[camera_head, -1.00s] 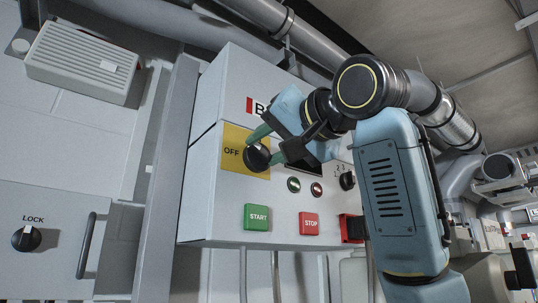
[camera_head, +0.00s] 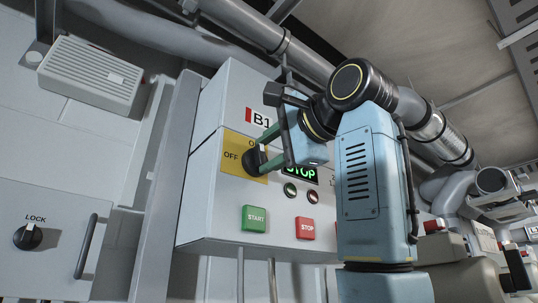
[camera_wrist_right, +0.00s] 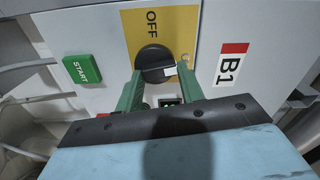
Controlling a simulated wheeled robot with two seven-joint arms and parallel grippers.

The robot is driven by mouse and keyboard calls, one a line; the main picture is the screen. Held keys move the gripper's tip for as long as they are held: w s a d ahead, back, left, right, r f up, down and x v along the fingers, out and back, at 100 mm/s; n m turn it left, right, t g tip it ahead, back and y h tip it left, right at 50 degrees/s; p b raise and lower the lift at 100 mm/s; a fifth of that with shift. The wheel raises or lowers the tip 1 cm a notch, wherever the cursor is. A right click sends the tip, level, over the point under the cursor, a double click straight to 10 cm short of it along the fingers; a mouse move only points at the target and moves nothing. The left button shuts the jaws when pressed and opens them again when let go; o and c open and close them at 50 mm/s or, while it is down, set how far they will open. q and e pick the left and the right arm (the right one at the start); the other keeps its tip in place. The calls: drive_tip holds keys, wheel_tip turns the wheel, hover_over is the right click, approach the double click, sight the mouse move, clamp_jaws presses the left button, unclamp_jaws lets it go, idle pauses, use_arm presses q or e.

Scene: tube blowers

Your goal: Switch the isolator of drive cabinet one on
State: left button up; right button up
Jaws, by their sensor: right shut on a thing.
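The drive cabinet marked B1 (camera_head: 212,205) is a pale box on the wall. Its isolator is a black rotary knob (camera_head: 252,161) on a yellow plate (camera_head: 233,146) printed OFF at left, with another label above mostly hidden. The knob's white mark points up, away from OFF. My right gripper (camera_head: 267,150) has its green fingers shut on the knob. In the right wrist view the knob (camera_wrist_right: 152,62) sits between the fingertips (camera_wrist_right: 160,78), its white mark turned towards the B1 side. My left gripper is not in view.
The display (camera_head: 300,172) reads STOP in green. Below it are indicator lamps, a green START button (camera_head: 255,218) and a red STOP button (camera_head: 305,228). A LOCK knob (camera_head: 27,237) and a handle (camera_head: 86,246) are on a panel at left. Pipes run above the cabinet.

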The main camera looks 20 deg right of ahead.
drive_tip(key=shift+d+m, duration=0.1)
drive_tip(key=shift+m, duration=0.8)
drive_tip(key=o, duration=1)
drive_tip(key=shift+s+b, duration=0.1)
drive_tip(key=shift+b, duration=0.2)
drive_tip(key=shift+s+d+f, duration=0.1)
drive_tip(key=shift+s+d, duration=0.05)
drive_tip(key=shift+s, duration=0.15)
drive_tip(key=b+v, duration=0.4)
drive_tip(key=v, duration=0.8)
drive_tip(key=shift+s, duration=0.3)
